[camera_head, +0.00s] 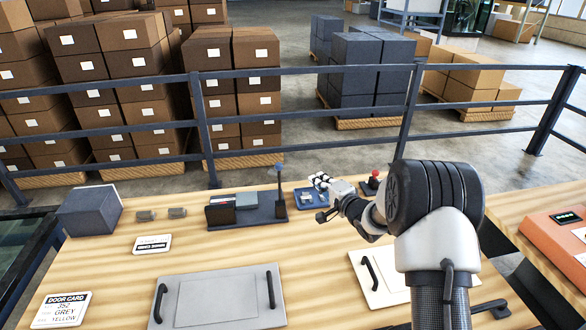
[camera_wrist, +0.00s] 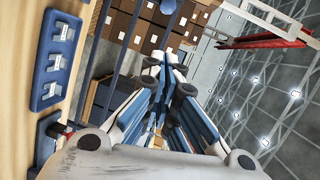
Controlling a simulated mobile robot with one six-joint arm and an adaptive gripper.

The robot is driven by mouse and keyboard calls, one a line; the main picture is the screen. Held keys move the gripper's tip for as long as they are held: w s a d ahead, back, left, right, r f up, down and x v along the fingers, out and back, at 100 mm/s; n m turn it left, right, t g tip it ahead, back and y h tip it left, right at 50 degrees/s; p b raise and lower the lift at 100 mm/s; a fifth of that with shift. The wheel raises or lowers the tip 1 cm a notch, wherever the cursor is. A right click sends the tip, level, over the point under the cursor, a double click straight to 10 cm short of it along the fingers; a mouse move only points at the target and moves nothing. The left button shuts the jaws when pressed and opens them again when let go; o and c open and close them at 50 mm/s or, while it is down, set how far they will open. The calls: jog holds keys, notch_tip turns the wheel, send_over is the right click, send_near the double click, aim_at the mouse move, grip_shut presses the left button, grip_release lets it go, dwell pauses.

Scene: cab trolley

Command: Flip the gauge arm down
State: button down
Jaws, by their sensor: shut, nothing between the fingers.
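What looks like the gauge arm (camera_head: 281,190) is a thin dark upright post with a blue knob on top. It stands at the right end of a dark blue base plate (camera_head: 262,214) in the head view. A blue rounded shape (camera_wrist: 168,7) beyond the fingertips may be the knob; I cannot tell for sure.
A blue tray (camera_wrist: 42,100) with several metal pieces lies beside my gripper. A dark holder (camera_head: 220,214) stands on the base plate's left. A red button (camera_head: 375,174) is behind my wrist. Two handled panels lie in front, the grey one (camera_head: 215,300) nearest. A railing (camera_head: 250,135) runs behind the table.

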jog(key=s+a+b+x, duration=0.1)
jog(key=a+b+x, duration=0.1)
jog(key=x, duration=1.1)
jog(key=shift+s+a+f+b, duration=0.25)
jog(key=shift+s+b, duration=0.05)
jog(key=shift+b, duration=0.55)
jog(key=shift+r, duration=0.1)
